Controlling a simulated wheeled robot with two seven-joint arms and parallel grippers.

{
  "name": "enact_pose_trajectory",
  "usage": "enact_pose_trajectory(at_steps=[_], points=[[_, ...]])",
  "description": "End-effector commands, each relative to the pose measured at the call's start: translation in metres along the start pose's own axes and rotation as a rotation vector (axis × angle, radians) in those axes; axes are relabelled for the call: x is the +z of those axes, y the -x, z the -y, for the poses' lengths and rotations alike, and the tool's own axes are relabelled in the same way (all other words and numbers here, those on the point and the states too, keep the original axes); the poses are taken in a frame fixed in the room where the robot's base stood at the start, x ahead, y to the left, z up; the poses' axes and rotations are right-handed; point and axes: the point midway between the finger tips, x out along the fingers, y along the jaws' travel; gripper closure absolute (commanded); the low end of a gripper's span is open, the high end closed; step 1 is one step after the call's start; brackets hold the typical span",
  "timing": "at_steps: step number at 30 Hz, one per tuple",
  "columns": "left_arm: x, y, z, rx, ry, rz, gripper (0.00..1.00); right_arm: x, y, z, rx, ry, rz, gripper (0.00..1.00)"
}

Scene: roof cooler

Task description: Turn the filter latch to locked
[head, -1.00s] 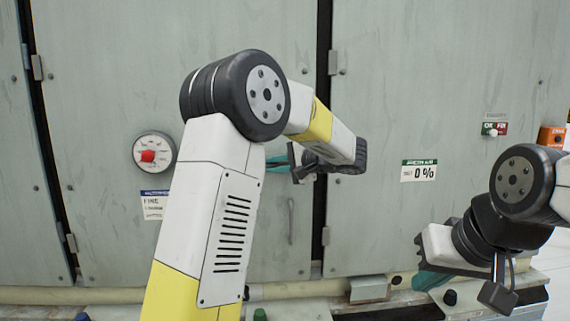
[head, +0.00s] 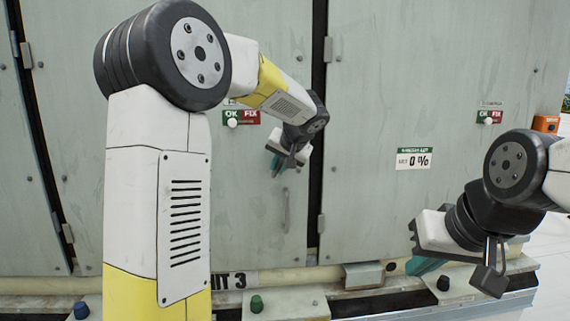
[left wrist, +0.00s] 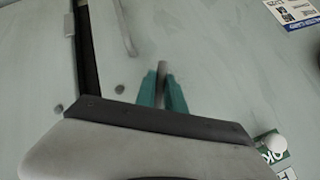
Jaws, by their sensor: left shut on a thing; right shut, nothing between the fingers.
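My left gripper (head: 277,165) is at the middle cabinet door (head: 260,215), near its right edge. In the left wrist view its teal fingers (left wrist: 162,92) are shut on a short grey bar (left wrist: 162,68), which appears to be the filter latch's handle. In the head view the gripper hides this bar, so I cannot tell the latch's angle against any marks. My right gripper (head: 420,266) is shut and empty, low in front of the right door.
An OK/FIX sign (head: 241,117) with a white knob is just left of the left gripper. A vertical door handle (head: 286,210) is below it. A 0 % label (head: 414,158) is on the right door. A ledge with a green cap (head: 257,304) runs below.

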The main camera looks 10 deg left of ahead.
Motion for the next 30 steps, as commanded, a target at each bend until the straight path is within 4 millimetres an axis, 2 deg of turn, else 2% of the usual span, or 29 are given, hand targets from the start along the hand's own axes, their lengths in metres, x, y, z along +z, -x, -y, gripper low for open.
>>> enact_pose_trajectory(at_steps=[15, 30], points=[[-0.005, -0.001, -0.02, 0.281, 0.283, -0.078, 1.0, 0.0, 0.0, 0.0, 0.0, 0.0, 0.0, 1.0], [-0.008, 0.001, -0.028, 0.371, 0.368, -0.103, 1.0, 0.0, 0.0, 0.0, 0.0, 0.0, 0.0, 1.0]])
